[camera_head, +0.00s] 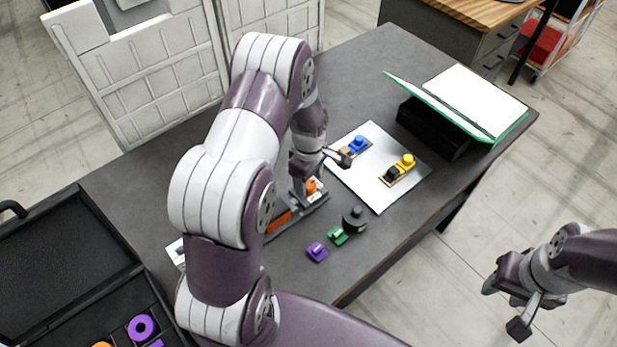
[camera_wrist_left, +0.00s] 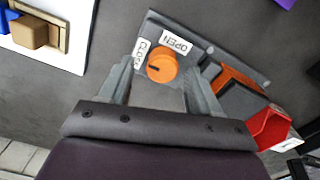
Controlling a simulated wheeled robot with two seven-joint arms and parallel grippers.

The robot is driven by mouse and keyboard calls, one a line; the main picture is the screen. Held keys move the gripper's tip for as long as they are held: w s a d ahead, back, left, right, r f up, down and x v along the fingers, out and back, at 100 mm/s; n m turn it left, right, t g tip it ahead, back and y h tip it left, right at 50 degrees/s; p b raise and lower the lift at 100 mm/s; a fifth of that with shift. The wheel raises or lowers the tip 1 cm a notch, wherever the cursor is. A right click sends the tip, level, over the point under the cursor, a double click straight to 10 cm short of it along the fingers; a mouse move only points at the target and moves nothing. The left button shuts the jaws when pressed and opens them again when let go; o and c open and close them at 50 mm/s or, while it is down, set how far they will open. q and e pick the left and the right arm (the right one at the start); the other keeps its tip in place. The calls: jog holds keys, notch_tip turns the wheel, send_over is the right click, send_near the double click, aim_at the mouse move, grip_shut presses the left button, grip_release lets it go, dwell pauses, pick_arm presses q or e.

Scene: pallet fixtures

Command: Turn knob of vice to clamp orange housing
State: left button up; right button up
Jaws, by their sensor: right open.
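The grey vice (camera_wrist_left: 205,55) lies on the dark table and carries OPEN and CLOSE labels. Its round orange knob (camera_wrist_left: 162,67) has a dark pointer mark facing the CLOSE label. My left gripper (camera_wrist_left: 159,72) is open, with one finger on each side of the knob and visible gaps. In the head view this gripper (camera_head: 305,188) is over the vice's far end, next to the knob (camera_head: 313,185). An orange part (camera_wrist_left: 238,78), seemingly the housing, sits in the vice, partly hidden; it also shows in the head view (camera_head: 278,221). My right gripper (camera_head: 522,308) is open and empty, beyond the table edge.
A metal plate (camera_head: 375,195) right of the vice holds blue (camera_head: 358,143) and yellow (camera_head: 406,160) pieces. A black round piece (camera_head: 354,220), green (camera_head: 337,236) and purple (camera_head: 317,252) parts lie near the front edge. A black case (camera_head: 60,255) stands left.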

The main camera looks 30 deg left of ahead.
aim_at(309, 183)
pick_arm(q)
jog(key=shift+r, duration=0.25)
notch_tip(309, 183, up, 12)
jog(key=b, duration=0.2)
